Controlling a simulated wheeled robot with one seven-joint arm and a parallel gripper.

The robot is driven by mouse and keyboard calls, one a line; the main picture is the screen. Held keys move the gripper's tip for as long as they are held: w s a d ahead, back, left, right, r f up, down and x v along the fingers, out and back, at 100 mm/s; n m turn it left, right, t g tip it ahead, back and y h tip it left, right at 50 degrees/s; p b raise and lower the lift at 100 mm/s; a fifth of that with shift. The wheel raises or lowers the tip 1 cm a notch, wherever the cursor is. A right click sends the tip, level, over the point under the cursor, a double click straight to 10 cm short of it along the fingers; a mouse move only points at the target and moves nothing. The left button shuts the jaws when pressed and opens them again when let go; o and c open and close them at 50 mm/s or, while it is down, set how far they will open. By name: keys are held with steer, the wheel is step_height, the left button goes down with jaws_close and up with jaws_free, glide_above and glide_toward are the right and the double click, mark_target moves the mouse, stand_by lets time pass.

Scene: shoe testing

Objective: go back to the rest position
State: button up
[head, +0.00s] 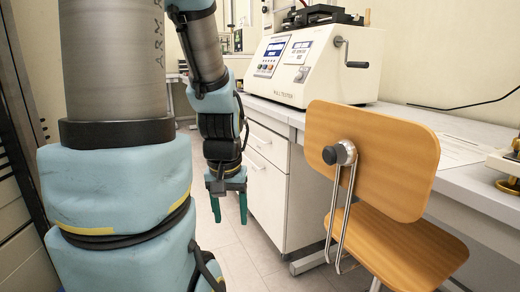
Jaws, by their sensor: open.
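My gripper (229,208) hangs pointing down over the floor, in the middle of the head view. Its two green fingers are apart, and nothing shows between them. It is to the left of the white drawer cabinet under the bench, and I cannot tell how close it is. My arm rises above it in grey and light blue. A large part of my own body fills the left of the view and hides what is behind it.
A wooden chair (375,155) stands at the right, in front of the bench (455,180). A white testing machine (315,65) with a crank sits on the bench. The drawer cabinet (267,180) is below. Tiled floor (240,262) shows free beneath my gripper.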

step_height(320, 180, up, 15)
steer(key=p, duration=1.6)
steer(key=shift+r, duration=0.15)
